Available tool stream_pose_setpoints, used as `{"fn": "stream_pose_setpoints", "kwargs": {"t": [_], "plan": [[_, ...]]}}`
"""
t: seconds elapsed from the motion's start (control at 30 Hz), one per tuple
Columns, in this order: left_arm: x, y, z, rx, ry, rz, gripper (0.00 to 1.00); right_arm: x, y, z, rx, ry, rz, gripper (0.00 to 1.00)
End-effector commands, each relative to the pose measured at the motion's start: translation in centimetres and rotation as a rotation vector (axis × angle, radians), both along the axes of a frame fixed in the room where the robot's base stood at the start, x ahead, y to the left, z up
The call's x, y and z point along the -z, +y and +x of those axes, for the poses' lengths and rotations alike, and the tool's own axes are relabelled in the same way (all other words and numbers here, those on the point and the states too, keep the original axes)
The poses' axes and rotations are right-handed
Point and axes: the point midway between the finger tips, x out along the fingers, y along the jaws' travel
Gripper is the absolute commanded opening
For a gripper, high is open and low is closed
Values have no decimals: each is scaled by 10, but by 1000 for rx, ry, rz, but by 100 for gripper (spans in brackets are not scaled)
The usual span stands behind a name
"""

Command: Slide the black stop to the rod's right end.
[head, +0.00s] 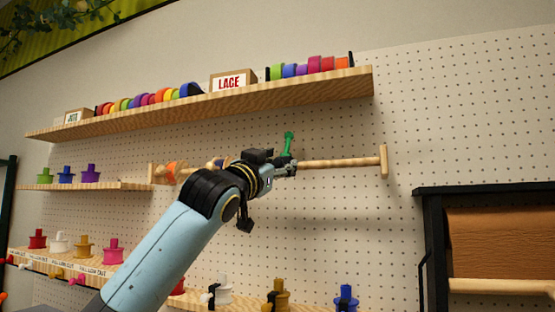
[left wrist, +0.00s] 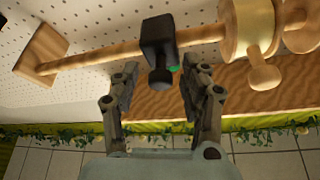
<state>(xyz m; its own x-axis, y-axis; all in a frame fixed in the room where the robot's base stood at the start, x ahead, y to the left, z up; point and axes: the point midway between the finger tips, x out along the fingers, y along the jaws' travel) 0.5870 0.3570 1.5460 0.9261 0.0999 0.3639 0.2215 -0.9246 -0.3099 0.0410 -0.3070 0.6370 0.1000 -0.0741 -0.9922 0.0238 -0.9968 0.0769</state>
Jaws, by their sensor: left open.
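A wooden rod (head: 340,162) runs along the pegboard in the head view, with a wooden end plate (head: 384,161) at its right end. The black stop (left wrist: 159,42) sits on the rod in the left wrist view, its knob pointing toward my gripper. In the head view I cannot make the stop out behind my gripper. My left gripper (head: 288,169) is open at the rod. In the left wrist view its fingers (left wrist: 161,86) are either side of the knob's end, with gaps showing. My right gripper is not in view.
A green piece (head: 288,144) sticks up by the rod above my gripper. An orange ring (head: 172,172) is on the rod's left part; wooden spool pieces (left wrist: 240,28) show beside the stop. A long shelf (head: 220,104) of coloured rolls hangs above. Bare pegboard (head: 340,215) lies below the rod.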

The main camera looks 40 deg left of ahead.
Motion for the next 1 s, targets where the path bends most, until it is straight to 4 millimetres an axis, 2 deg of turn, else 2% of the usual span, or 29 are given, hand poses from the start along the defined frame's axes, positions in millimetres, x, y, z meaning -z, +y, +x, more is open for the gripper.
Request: {"fn": "stream_pose_setpoints", "kwargs": {"t": [0.17,0.5,1.0], "plan": [[1,0,0,0,0,0,44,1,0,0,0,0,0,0],[1,0,0,0,1,0,0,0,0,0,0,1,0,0],[0,2,0,1,-1,-1,0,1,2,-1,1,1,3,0]]}}
